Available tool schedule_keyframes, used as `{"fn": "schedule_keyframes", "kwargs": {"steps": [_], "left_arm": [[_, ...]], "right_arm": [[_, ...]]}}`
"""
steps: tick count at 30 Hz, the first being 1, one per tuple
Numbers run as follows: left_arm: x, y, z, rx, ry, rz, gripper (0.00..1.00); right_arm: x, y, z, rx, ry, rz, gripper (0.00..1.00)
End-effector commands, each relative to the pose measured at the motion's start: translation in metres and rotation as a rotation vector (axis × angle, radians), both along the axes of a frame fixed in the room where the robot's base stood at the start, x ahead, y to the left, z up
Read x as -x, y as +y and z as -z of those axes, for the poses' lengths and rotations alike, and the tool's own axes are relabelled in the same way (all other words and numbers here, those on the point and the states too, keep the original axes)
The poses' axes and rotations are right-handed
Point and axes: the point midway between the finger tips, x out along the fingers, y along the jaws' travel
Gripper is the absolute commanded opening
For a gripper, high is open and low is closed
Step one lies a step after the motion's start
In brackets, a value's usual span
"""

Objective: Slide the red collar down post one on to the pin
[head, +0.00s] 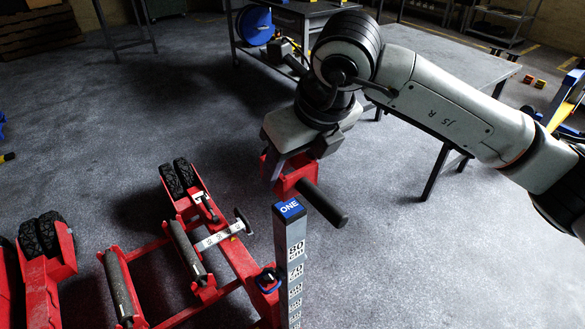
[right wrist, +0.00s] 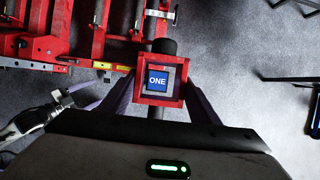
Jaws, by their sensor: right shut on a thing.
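The red collar (head: 292,177), a square frame with a black handle (head: 325,204), is in my right gripper (head: 288,163), which is shut on it. In the head view it shows just above and behind the top of post one (head: 294,255). The post stands upright, with a blue cap marked ONE and a cm scale. In the right wrist view the cap (right wrist: 158,81) shows inside the opening of the collar (right wrist: 145,98). I cannot tell whether the collar is around the post top. I cannot make out the pin. A grey part (right wrist: 35,117), seemingly my left gripper, shows at the wrist view's left edge.
A red trolley jack frame (head: 237,262) with black rollers and wheels stands left of the post. A grey workbench (head: 430,65) is behind my right arm, and another bench with a blue reel (head: 256,25) stands at the back. The floor right of the post is clear.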

Motion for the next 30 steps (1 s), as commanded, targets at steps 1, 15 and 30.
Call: {"fn": "schedule_keyframes", "kwargs": {"steps": [1,15,30], "left_arm": [[0.0,0.0,0.008,0.0,0.001,0.0,0.66],[-0.001,-0.003,0.043,-0.001,-0.002,0.008,0.66],[-0.005,-0.009,0.039,0.006,-0.012,0.017,0.66]], "right_arm": [[0.0,0.0,0.008,-0.001,-0.001,0.0,0.16],[0.0,0.0,0.05,0.0,-0.001,-0.001,0.16],[0.0,0.0,0.055,0.0,-0.001,-0.001,0.16]]}}
